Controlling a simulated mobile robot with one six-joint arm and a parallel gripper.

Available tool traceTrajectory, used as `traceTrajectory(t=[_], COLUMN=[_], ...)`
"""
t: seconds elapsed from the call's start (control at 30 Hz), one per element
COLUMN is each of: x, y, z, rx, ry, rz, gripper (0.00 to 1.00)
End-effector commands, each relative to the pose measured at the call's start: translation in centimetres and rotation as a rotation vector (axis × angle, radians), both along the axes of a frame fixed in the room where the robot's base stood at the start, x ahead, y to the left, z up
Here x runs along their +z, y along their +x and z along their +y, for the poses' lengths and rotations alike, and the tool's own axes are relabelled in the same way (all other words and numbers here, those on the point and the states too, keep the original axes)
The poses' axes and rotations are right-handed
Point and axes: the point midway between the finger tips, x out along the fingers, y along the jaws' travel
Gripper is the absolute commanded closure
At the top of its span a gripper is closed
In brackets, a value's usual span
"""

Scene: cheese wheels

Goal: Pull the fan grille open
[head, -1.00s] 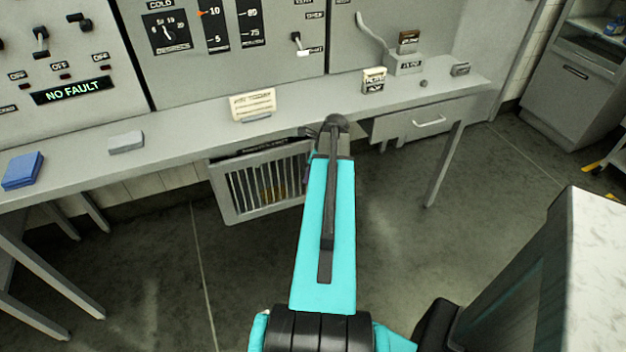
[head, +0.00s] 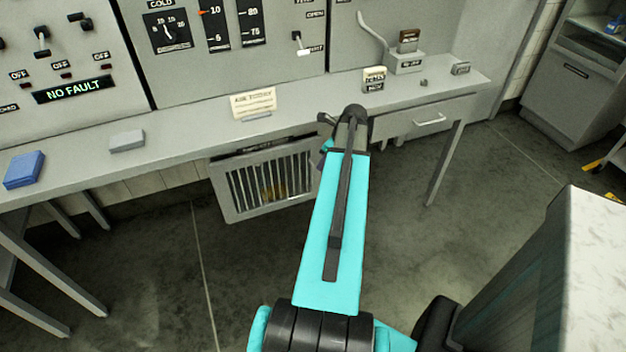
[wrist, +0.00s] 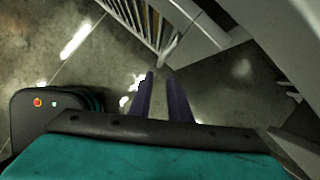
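The fan grille (head: 233,203) is a grey frame with upright bars, below the bench in the head view. Something yellowish shows behind its bars, and a dark strip runs along its top. I cannot tell whether it stands ajar. In the wrist view the grille (wrist: 165,52) shows its bars and a frame corner at the top. My gripper (wrist: 162,75) has two dark fingers with a gap between them over the floor. They look empty and apart from the grille, just below its corner in the picture. In the head view my arm hides the fingers.
The bench (head: 180,150) overhangs the grille. A drawer (head: 410,124) with a handle and a bench leg (head: 445,165) stand to the right. A white-topped block (head: 598,270) is at the lower right. The floor before the grille is clear.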

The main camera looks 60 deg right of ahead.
Motion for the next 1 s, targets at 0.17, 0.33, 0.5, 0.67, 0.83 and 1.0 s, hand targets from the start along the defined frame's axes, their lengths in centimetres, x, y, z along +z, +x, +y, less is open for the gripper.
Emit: traceTrajectory(t=[0.17,0.33,0.5,0.67,0.83,1.0], x=[-1.7,-3.5,-5.4,-7.2,-9.1,-10.6], y=[0.8,1.5,2.3,3.0,3.7,4.4], z=[0.0,0.0,-0.1,-0.1,-0.2,-0.2], rx=[0.002,0.002,0.001,0.001,0.000,-0.001], ry=[0.002,0.002,0.002,0.002,0.002,0.001], rz=[0.001,0.001,0.001,0.001,0.001,0.000], gripper=[0.83,0.83,0.83,0.83,0.83,0.83])
